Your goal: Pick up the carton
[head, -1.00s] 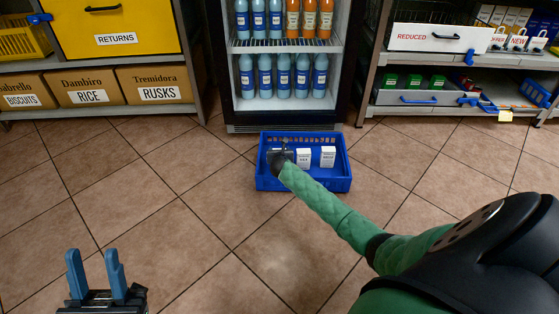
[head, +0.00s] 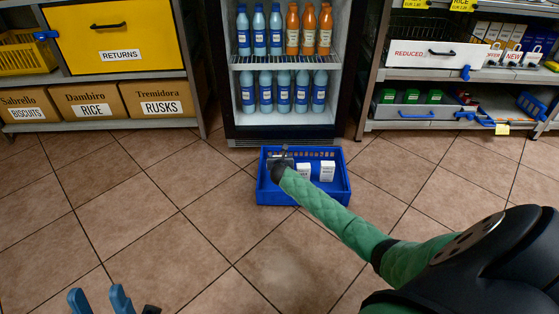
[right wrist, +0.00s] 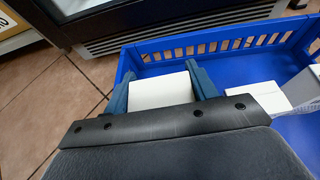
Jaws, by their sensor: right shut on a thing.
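My right gripper (right wrist: 160,84) is shut on a white carton (right wrist: 164,91), with one blue finger on each side of it. In the head view this gripper (head: 283,160) is at the left part of the blue crate (head: 305,197), and my arm and wrist hide most of the held carton. I cannot tell whether the carton touches the crate floor. Two more white cartons (head: 303,171) (head: 327,171) stand to the right in the crate. My left gripper (head: 99,296) is open and empty at the bottom left, partly cut off by the picture edge.
The crate is on the tiled floor before an open fridge (head: 285,130) with bottles. Its slotted far wall (right wrist: 220,45) is just beyond the held carton. The floor at left is clear.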

